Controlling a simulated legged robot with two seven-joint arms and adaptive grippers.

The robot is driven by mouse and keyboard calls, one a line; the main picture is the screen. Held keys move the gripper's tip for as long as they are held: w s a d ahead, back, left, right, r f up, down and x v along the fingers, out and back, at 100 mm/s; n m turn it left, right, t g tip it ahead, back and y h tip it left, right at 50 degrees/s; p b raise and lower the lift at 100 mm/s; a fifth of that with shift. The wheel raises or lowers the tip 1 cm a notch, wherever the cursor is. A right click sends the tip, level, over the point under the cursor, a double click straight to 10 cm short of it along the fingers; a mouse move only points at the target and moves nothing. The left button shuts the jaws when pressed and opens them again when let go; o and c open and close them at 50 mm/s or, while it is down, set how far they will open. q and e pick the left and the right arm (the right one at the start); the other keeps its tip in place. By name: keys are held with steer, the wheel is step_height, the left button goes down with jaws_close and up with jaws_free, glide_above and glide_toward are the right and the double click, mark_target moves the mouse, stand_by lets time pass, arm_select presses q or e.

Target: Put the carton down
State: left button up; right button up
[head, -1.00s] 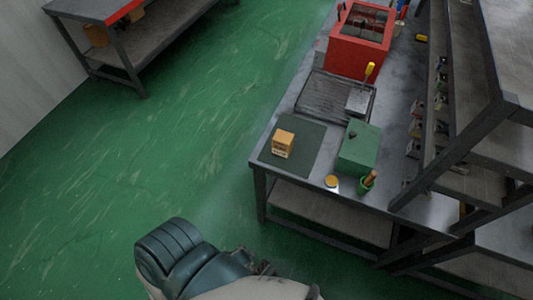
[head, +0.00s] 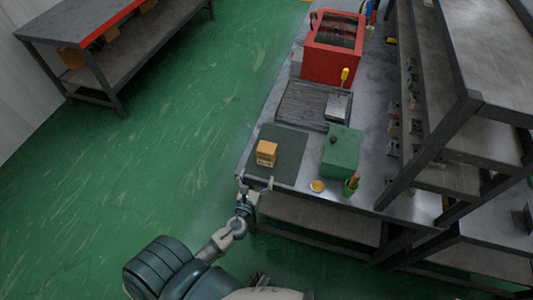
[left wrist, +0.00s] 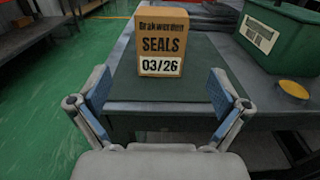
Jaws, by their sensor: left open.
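The carton (head: 267,153) is a small orange-tan box standing upright on a dark green mat (head: 288,168) near the bench's front left corner. In the left wrist view the carton (left wrist: 162,42) shows the print "SEALS" and "03/26" on the face toward me. My left gripper (head: 257,183) is at the near edge of the mat, short of the carton. In the left wrist view its two fingers (left wrist: 160,95) are wide apart with nothing between them, and the carton stands beyond them.
A green box (head: 342,152) stands right of the mat, with a yellow disc (head: 318,186) and a green cup (head: 351,187) in front. A dark grooved tray (head: 315,106) and a red bin (head: 333,50) lie farther back. Shelving (head: 440,130) rises at the right.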

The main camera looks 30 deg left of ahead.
mark_target(265, 157)
arm_select(q)
steer(key=x, duration=0.5)
steer(key=shift+w+a, duration=0.15)
steer(key=shift+w, duration=0.15)
steer(key=x, duration=0.5)
steer(key=shift+r+p, duration=0.2)
steer(key=shift+p, duration=0.15)
steer(key=shift+w, duration=0.2)
steer(key=c, duration=1.4)
steer(key=shift+c, duration=0.9)
arm_select(e)
steer(key=shift+s+d+f, duration=0.15)
steer(key=shift+s+f, duration=0.1)
steer(key=shift+s, duration=0.3)
steer(key=shift+s+d+f, duration=0.1)
steer(key=shift+s+f, duration=0.15)
steer(key=shift+s, duration=0.3)
arm_select(q)
steer(key=shift+r, duration=0.15)
